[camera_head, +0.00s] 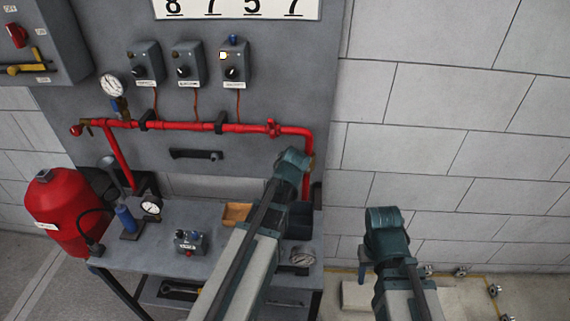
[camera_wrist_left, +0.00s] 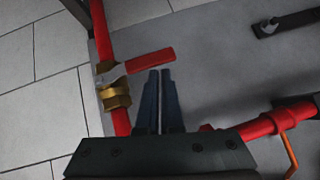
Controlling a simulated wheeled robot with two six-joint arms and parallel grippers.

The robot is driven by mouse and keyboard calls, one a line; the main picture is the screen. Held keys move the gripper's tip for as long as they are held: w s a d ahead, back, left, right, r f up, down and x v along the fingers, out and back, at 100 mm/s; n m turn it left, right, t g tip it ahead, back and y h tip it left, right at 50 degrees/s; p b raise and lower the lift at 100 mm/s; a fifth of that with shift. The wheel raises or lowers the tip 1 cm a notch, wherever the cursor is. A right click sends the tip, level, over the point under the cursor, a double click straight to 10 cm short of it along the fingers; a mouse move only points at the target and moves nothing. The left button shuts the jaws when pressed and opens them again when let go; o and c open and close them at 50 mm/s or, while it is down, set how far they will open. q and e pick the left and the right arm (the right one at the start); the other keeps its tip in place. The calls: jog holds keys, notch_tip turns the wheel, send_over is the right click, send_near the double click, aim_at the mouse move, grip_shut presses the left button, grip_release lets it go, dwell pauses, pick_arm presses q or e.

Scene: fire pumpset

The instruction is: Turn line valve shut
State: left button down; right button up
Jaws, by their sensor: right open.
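The line valve (camera_wrist_left: 115,95) is a brass body on the red vertical pipe in the left wrist view. Its red lever (camera_wrist_left: 150,60) points right, crosswise to the pipe. In the head view a brass bit of the valve (camera_head: 312,161) shows beside my left wrist, which hides the rest. My left gripper (camera_wrist_left: 160,73) has its fingertips close together with only a thin slit between them. The tips are just beside the lever, with nothing seen between them; contact cannot be told. My right gripper (camera_head: 384,216) is open, in front of the wall right of the panel, away from the valve.
A red horizontal pipe (camera_head: 185,126) with a gauge (camera_head: 112,85) crosses the grey panel. Switch boxes (camera_head: 187,63) sit above it. A bench (camera_head: 160,262) below holds bins and small parts. A red tank (camera_head: 62,210) stands left. The wall at right is clear.

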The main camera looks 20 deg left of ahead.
pick_arm(q)
jog(key=s+d+r+p, duration=0.2)
jog(key=s+r+p, duration=0.4)
jog(key=r+p, duration=0.5)
jog(key=shift+s+d+r, duration=0.15)
jog(key=shift+s+d, duration=0.05)
jog(key=shift+s, duration=0.15)
jog(key=s+d+f+m+g+h+b, duration=0.1)
jog(key=s+d+f+m+g+b, duration=0.1)
jog(key=s+d+f, duration=0.4)
jog(key=s+d+f+m+g+h+b, duration=0.2)
jog(key=s+d+f+g, duration=0.3)
jog(key=s+d, duration=0.8)
jog(key=shift+d+f+m+g+b, duration=0.45)
jog(key=shift+d+m+g, duration=0.25)
jog(key=shift+m, duration=0.2)
